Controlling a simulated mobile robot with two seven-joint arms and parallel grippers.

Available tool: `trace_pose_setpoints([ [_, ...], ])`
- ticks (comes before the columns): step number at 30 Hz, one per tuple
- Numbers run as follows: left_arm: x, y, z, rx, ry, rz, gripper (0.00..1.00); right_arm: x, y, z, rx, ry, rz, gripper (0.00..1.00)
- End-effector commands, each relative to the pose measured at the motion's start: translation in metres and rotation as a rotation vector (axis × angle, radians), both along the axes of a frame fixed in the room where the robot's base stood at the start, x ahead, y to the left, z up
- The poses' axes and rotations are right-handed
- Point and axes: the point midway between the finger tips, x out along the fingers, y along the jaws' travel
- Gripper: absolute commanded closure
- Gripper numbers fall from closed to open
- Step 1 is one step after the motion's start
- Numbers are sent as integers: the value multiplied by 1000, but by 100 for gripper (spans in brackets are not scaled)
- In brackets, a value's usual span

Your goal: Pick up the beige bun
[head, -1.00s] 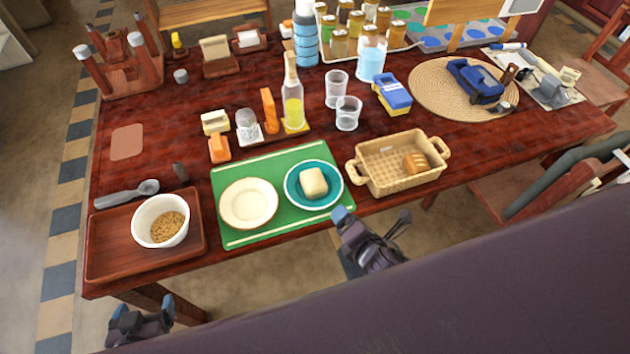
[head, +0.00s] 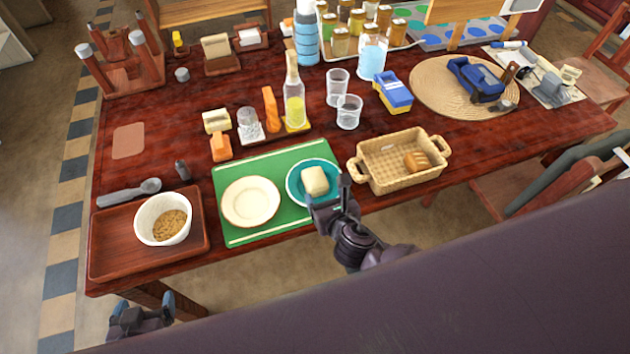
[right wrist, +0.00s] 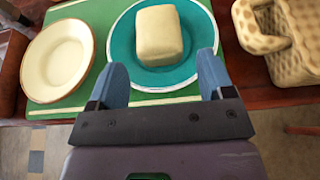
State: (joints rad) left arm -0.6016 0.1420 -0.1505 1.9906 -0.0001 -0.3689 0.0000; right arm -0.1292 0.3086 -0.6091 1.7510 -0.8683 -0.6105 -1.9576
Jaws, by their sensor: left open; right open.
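My right gripper (head: 327,194) also shows in the head view, just in front of the plate's near edge. It is open and empty, and apart from the bun. My left gripper (head: 143,308) is open and empty, low at the left, beyond the table's front edge.
A cream plate (head: 250,202) is left of the teal plate. A wicker basket (head: 378,180) with a brown roll (head: 416,161) stands close on the right. A wooden tray (head: 108,262) with a white bowl (head: 149,226) is at the left. A bottle (head: 293,105) and glasses stand behind.

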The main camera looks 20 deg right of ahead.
Motion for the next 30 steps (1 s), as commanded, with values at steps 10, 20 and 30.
trace_pose_setpoints([
  [10,-2,0,-10,0,7,1,13,34,4,-17,1,0,-2,26],
  [20,-2,0,-12,0,8,1,13,49,4,-22,1,-1,1,26],
  [30,-2,0,-12,0,8,1,13,48,4,-21,1,-1,1,62],
])
